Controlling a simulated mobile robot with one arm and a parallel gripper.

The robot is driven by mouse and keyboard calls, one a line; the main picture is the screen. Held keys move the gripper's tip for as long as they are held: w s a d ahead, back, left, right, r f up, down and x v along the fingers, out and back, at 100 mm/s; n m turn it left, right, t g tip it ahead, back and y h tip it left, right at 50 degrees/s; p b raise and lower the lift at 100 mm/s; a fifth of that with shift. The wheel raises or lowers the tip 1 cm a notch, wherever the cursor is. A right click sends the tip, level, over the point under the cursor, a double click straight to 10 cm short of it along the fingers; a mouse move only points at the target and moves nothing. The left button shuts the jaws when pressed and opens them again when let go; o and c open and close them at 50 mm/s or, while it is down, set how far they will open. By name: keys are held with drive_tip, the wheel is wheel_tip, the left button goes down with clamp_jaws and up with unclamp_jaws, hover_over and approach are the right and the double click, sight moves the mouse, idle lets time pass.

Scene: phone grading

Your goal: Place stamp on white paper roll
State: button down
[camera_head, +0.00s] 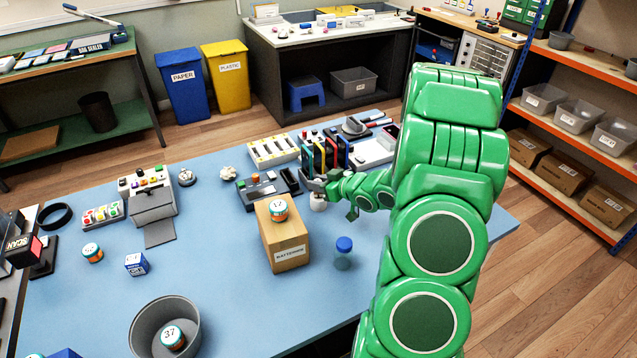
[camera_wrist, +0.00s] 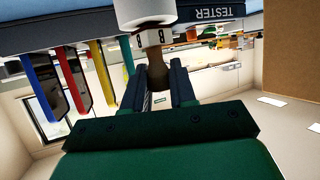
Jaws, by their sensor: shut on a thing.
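The stamp shows in the wrist view as a brown handle (camera_wrist: 154,72) with a pale band marked B (camera_wrist: 151,38). My gripper (camera_wrist: 157,88) is shut on the handle, one dark finger on each side. The white paper roll (camera_wrist: 144,12) shows right at the stamp's marked end, in line with it; I cannot tell if they touch. In the head view my gripper (camera_head: 318,186) is over the right part of the blue table, and a white rounded thing, seemingly the roll (camera_head: 318,204), is just below it. The stamp is too small to make out there.
A cardboard box (camera_head: 287,250) with a numbered jar (camera_head: 280,211) on top stands close in front. A blue-capped jar (camera_head: 343,253) stands to its right. A black tester (camera_head: 265,190) and upright coloured phones (camera_head: 325,150) are close behind.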

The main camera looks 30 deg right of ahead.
drive_tip(key=shift+f, duration=0.15)
drive_tip(key=c, duration=0.9)
unclamp_jaws()
drive_tip(key=shift+r, duration=0.2)
drive_tip(key=shift+s+d+r, duration=0.1)
drive_tip(key=shift+s+d, duration=0.05)
drive_tip(key=shift+s, duration=0.15)
drive_tip(key=v, duration=1.1)
drive_tip(key=shift+s+r, duration=0.15)
drive_tip(key=shift+r, duration=0.05)
